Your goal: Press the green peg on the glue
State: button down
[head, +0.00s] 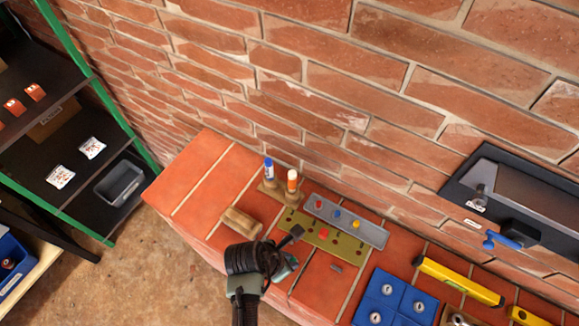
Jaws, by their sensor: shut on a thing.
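My gripper (294,238) reaches over the near left end of an olive strip (347,249) on the brick ledge. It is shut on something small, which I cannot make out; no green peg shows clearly. The olive strip carries a bright red piece (324,234) and several dark red spots. Behind it lies a grey strip (376,235) with a red peg (319,204), a blue peg (337,212) and a yellow peg (356,224).
A blue tray (379,289), a yellow level (459,281) and a dark wall unit (515,200) are at right. The brick wall rises close behind. The ledge's left end is clear. Shelving (75,140) stands far left.

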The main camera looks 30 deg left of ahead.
jog(key=shift+f, duration=0.2)
dwell(0.6)
jog(key=c, duration=0.8)
grip_release()
jog(key=shift+o, duration=0.5)
jog(key=shift+o, duration=0.9)
jog(key=shift+r, duration=0.1)
notch_tip(320, 180, up, 6)
jog(key=p, duration=0.7)
